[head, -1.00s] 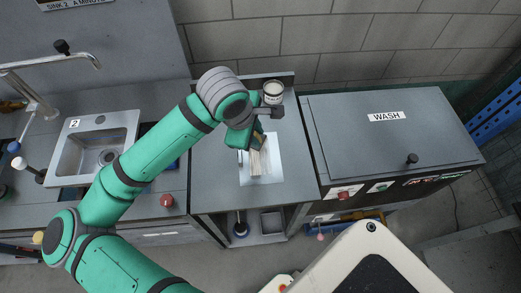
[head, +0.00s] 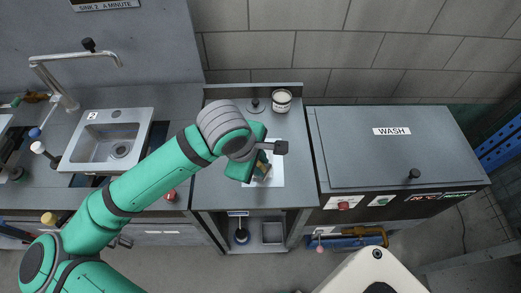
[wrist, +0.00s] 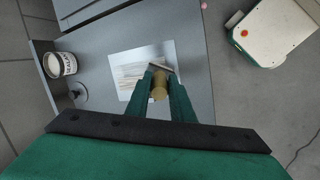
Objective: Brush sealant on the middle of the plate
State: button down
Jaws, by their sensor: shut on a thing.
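The white plate (head: 277,180) lies flat on the grey middle bench; my gripper and arm hide part of it in the head view. In the wrist view the plate (wrist: 121,58) shows whole edges and pale tan streaks across its middle. My gripper (wrist: 161,78) is shut on a brush (wrist: 159,90) with a tan handle and a grey band. It holds the brush over the plate's near-right part in the wrist view. The bristles are mostly hidden, so I cannot tell whether they touch. In the head view my gripper (head: 262,170) is above the plate.
An open white-labelled tin (head: 282,101) and a dark knobbed object (head: 255,106) stand at the bench's back. A grey wash unit (head: 390,150) is to the right, a sink (head: 110,145) to the left. The bench right of the plate is clear.

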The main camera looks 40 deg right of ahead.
jog(key=r, duration=0.5)
jog(key=shift+w+d+r, duration=0.1)
jog(key=shift+w+r, duration=0.1)
jog(key=shift+w, duration=0.1)
jog(key=shift+r, duration=0.75)
jog(key=shift+s+r, duration=0.15)
jog(key=shift+r, duration=0.3)
jog(key=shift+s+f, duration=0.1)
jog(key=shift+s, duration=0.05)
jog(key=shift+s+d+f+t, duration=0.1)
jog(key=shift+s+f+t, duration=0.15)
jog(key=shift+s, duration=0.45)
jog(key=shift+s+f+t, duration=0.2)
jog(key=shift+s+t, duration=0.05)
jog(key=shift+s, duration=0.4)
